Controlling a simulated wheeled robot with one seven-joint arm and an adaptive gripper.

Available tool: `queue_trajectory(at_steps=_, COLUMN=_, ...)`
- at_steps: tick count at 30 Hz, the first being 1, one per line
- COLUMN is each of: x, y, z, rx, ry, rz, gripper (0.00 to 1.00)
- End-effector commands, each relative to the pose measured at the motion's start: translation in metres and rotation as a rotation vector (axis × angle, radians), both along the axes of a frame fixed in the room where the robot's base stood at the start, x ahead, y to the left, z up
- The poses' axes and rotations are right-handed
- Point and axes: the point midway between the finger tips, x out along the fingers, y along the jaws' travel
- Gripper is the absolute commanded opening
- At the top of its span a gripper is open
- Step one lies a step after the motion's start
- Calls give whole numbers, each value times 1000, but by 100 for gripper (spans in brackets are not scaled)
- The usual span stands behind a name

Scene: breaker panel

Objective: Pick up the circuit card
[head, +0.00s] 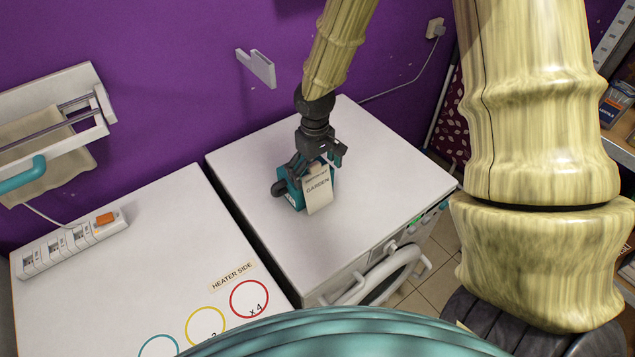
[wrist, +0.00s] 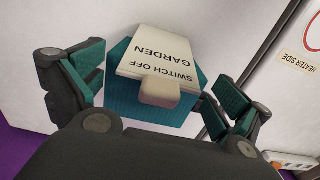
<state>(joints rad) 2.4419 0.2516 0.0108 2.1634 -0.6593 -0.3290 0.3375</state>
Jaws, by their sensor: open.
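The circuit card (head: 318,192) is a cream card with dark lettering. It leans in a teal holder (head: 293,199) on the white appliance top. In the wrist view the card (wrist: 160,62) reads "SWITCH OFF GARDEN", upside down, with a small beige tab at its near edge. The teal holder (wrist: 122,98) shows around it. My gripper (head: 318,160) is directly above the card, pointing down. In the wrist view its open jaws (wrist: 155,90) stand to either side of the card and holder, with gaps visible. No grip on the card shows.
The appliance top (head: 390,170) is otherwise clear. On the left, a white cabinet top carries a power strip (head: 70,245) with an orange switch (head: 105,218), a "HEATER SIDE" label (head: 233,277) and coloured circles. A white wall bracket (head: 257,68) sticks out behind my arm.

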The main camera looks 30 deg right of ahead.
Motion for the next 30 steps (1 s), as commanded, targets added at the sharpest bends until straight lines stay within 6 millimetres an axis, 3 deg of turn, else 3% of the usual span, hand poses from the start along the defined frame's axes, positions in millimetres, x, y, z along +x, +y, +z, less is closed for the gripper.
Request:
queue_trajectory(at_steps=11, x=0, y=0, z=-5, rx=0, ry=0, rz=-1, gripper=98)
queue_trajectory(at_steps=18, x=0, y=0, z=-4, rx=0, ry=0, rz=-1, gripper=58)
queue_trajectory(at_steps=30, x=0, y=0, z=-1, rx=0, ry=0, rz=0, gripper=58)
